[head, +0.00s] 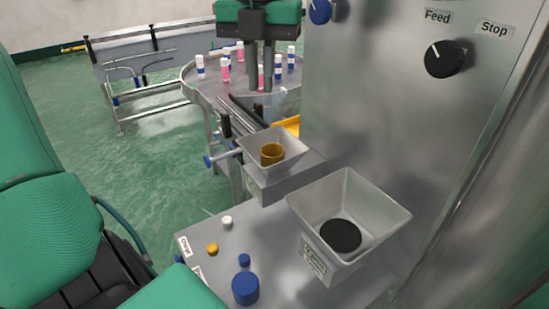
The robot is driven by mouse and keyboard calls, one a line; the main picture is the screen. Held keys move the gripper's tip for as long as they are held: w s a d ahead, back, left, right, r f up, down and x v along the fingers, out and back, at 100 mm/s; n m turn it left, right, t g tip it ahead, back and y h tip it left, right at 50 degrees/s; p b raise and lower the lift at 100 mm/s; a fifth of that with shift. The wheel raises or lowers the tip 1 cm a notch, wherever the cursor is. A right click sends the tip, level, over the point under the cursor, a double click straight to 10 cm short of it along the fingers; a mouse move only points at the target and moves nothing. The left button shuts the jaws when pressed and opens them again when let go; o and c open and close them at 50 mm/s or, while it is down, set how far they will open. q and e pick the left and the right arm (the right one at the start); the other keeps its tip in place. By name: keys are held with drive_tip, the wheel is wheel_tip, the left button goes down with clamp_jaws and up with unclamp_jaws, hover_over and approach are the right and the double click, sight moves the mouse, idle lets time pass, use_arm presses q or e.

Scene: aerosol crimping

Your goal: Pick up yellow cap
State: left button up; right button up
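A small yellow cap (212,249) rests on the grey metal work surface, near its left edge. A white cap (227,222) stands just beyond it, and a small blue cap (244,260) is to its lower right. A larger blue cap (245,289) is nearer to me. My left arm's green and black links fill the lower left, left of the yellow cap. I cannot make out its fingertips or any object held there.
A square metal hopper (340,270) with a dark round bottom stands right of the caps. A smaller hopper (255,148) behind holds a brownish-yellow ring (272,153). A turntable (205,82) with several bottles stands farther back. A steel cabinet (370,120) with knobs blocks the right.

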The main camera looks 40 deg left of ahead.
use_arm(q)
wheel_tip(320, 180, down, 8)
drive_tip(key=p, duration=0.3)
drive_tip(key=shift+s+f, duration=0.1)
drive_tip(key=shift+f, duration=0.15)
wheel_tip(320, 180, down, 3)
drive_tip(key=shift+a+f+p, duration=0.15)
drive_tip(key=shift+p, duration=0.65)
drive_tip(key=shift+f, duration=0.45)
drive_tip(key=shift+c, duration=0.9)
clamp_jaws()
drive_tip(key=shift+r, duration=0.15)
